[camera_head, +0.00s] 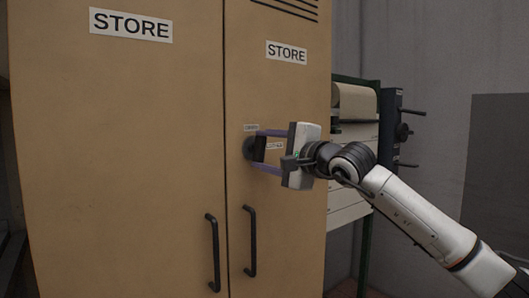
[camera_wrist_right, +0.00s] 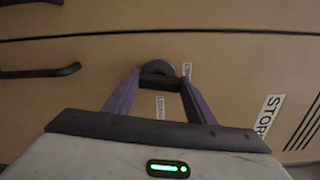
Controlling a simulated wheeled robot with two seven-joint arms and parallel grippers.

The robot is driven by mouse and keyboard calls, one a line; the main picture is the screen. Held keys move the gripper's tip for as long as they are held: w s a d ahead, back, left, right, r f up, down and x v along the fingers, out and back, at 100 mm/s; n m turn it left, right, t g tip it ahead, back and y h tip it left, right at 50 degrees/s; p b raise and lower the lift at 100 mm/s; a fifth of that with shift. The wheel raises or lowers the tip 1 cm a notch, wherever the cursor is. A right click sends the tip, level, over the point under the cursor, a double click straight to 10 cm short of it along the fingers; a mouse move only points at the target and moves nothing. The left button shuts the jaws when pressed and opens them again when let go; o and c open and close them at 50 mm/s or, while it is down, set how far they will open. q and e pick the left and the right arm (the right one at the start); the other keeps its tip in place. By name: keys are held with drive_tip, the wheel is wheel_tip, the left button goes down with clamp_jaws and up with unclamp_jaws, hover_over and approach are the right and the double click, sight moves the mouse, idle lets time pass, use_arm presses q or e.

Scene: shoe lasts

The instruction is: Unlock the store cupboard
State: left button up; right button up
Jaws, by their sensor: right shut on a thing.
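The store cupboard (camera_head: 118,150) is tan with two doors, each with a STORE label and a dark vertical handle. On its right door is a round dark lock knob (camera_head: 249,148) with small labels beside it; the knob also shows in the right wrist view (camera_wrist_right: 158,68). My right gripper (camera_head: 262,149) is at the knob. Its purple fingers are shut on a dark bar at the knob, seen between the fingertips in the right wrist view (camera_wrist_right: 160,82). The small label text is too small to read surely. My left gripper is not in view.
The left door handle (camera_head: 213,252) and right door handle (camera_head: 250,241) stick out below the knob. A green-framed rack (camera_head: 366,230) with pale shelves and a roll stands right of the cupboard, behind my right arm. A grey wall lies beyond.

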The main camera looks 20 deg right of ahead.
drive_tip(key=shift+f+n, duration=0.1)
drive_tip(key=shift+n, duration=0.8)
drive_tip(key=o, duration=1)
drive_tip(key=shift+o, duration=0.2)
drive_tip(key=b+v, duration=0.2)
drive_tip(key=v, duration=0.8)
drive_tip(key=shift+s, duration=0.2)
